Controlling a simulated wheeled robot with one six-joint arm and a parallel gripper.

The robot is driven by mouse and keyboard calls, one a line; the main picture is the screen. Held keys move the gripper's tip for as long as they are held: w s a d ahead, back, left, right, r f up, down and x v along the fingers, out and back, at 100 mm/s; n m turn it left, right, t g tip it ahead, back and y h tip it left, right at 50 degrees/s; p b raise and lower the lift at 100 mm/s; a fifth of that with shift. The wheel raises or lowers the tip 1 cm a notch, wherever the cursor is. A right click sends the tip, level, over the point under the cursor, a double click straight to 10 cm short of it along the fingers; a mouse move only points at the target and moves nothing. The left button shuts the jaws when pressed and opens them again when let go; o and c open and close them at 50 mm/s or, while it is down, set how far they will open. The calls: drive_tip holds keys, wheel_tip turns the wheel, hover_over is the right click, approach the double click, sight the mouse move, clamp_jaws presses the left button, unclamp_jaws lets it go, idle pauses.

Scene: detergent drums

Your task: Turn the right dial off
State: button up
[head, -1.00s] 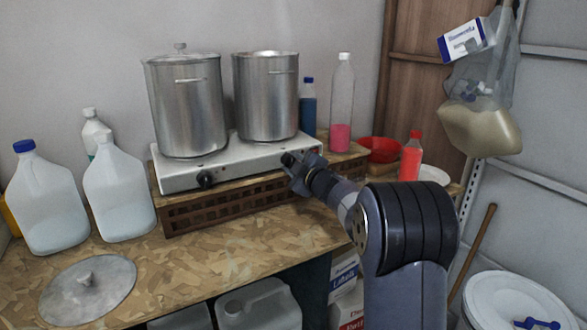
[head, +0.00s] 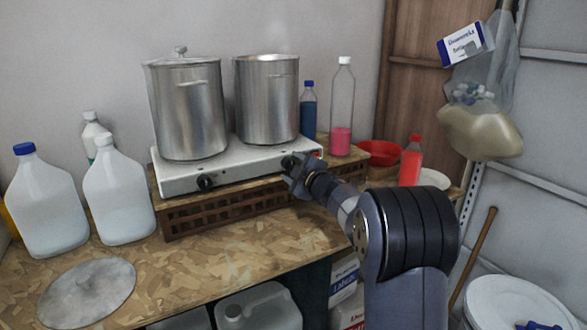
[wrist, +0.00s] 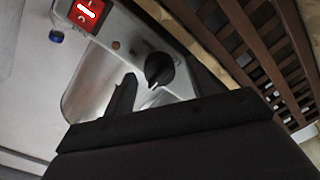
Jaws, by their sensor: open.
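The two-burner hot plate (head: 240,165) stands on a slatted wooden riser. Its right dial (head: 287,163) is a black knob, partly hidden by my gripper (head: 291,175) in the head view. The right dial shows clearly in the wrist view (wrist: 158,69), with a pale pointer mark at its lower edge. My open gripper (wrist: 163,90) has one finger on either side of the dial, with visible gaps; it holds nothing. A lit red switch (wrist: 86,11) is on the panel beside the dial. The left dial (head: 205,183) is clear of the gripper.
A lidded steel pot (head: 187,110) and another pot (head: 267,100) stand on the burners. White jugs (head: 120,195) are at the left, and a loose lid (head: 87,291) lies in front. A red bowl (head: 378,153) and red bottle (head: 411,162) stand at the right.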

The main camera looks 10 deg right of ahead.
drive_tip(key=b+v, duration=0.1)
drive_tip(key=v, duration=0.9)
drive_tip(key=shift+s+d, duration=0.2)
drive_tip(key=shift+s, duration=0.2)
drive_tip(key=shift+w, duration=0.15)
drive_tip(key=p+x, duration=0.1)
drive_tip(key=x, duration=0.9)
drive_tip(key=shift+w+a, duration=0.15)
drive_tip(key=shift+w, duration=0.15)
